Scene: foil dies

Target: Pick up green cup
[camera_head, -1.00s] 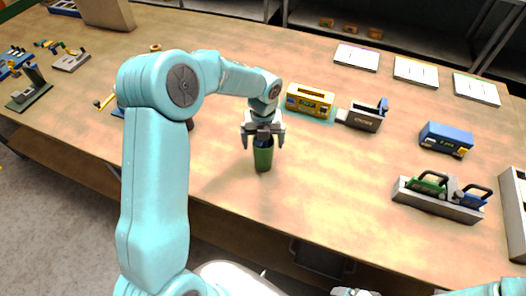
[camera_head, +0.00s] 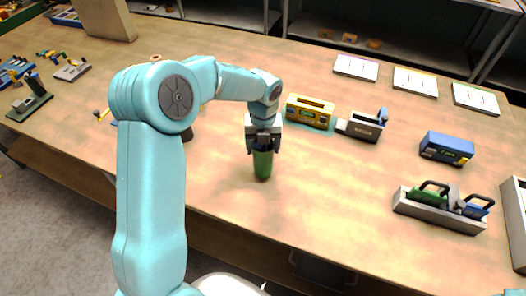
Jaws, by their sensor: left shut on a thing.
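The green cup (camera_head: 262,168) stands upright on the wooden table, near the middle of the view. My left gripper (camera_head: 263,149) points down at it from above and is shut on its upper part. The fingers and wrist hide the cup's rim. The cup's base seems to be at the table surface; I cannot tell whether it is raised. My right gripper is not in view.
A yellow box (camera_head: 310,110) and a grey device (camera_head: 362,126) stand behind the cup, to the right. A blue box (camera_head: 447,148) and a grey tray of tools (camera_head: 440,210) are further right.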

